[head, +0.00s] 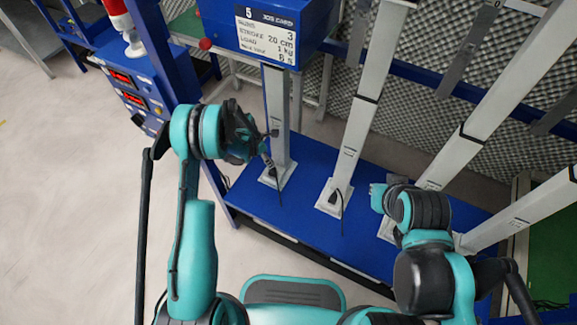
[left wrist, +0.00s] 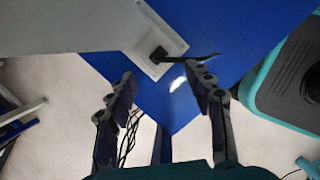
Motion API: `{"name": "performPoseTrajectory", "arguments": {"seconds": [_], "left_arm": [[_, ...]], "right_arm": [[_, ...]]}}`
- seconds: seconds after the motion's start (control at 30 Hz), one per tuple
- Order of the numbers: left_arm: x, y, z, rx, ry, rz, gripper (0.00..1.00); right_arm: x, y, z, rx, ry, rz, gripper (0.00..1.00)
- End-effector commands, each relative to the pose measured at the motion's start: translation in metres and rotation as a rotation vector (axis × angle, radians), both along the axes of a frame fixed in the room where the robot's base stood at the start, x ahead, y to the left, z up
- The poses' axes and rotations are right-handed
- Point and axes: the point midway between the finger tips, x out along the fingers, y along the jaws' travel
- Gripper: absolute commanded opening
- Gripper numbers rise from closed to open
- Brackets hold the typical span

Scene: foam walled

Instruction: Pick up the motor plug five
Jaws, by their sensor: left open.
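The black motor plug (left wrist: 158,54) sits in the pale base plate of a post in the left wrist view, with a short black cable running right from it. It also shows in the head view (head: 271,170) at the foot of the post under the box marked 5. My left gripper (left wrist: 163,82) is open and empty, its two fingers spread either side below the plug and apart from it. In the head view, my left gripper (head: 249,138) is beside that post, above its foot. My right arm shows at the lower right, but I cannot make out its gripper.
The blue box marked 5 (head: 272,30) tops the nearest post (head: 276,100). Another post (head: 350,140) with a black plug (head: 333,197) and further slanted posts stand to the right on the blue platform (head: 300,222). A blue control cabinet (head: 128,85) stands left; open floor lies left.

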Motion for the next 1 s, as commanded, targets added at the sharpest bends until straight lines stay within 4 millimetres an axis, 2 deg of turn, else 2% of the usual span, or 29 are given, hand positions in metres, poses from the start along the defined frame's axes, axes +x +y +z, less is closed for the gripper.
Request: {"name": "performPoseTrajectory", "arguments": {"seconds": [0.2,0.37,0.67,0.93,1.0], "left_arm": [[0.002,-0.004,-0.027,-0.009,0.014,0.031,0.52],[0.006,-0.006,-0.041,-0.009,0.013,0.029,0.52],[0.018,-0.012,-0.081,-0.008,0.012,0.026,0.52],[0.018,-0.013,-0.084,-0.008,0.011,0.027,0.52],[0.018,-0.013,-0.084,-0.008,0.011,0.027,0.34]], "right_arm": [[0.000,0.000,-0.007,0.000,0.000,0.000,0.00],[0.000,0.000,-0.014,0.000,0.000,0.000,0.00],[0.000,0.000,-0.038,0.000,0.000,0.000,0.00],[0.000,0.000,-0.038,0.000,0.000,0.000,0.00],[0.000,0.000,-0.038,0.000,0.000,0.000,0.00]]}}
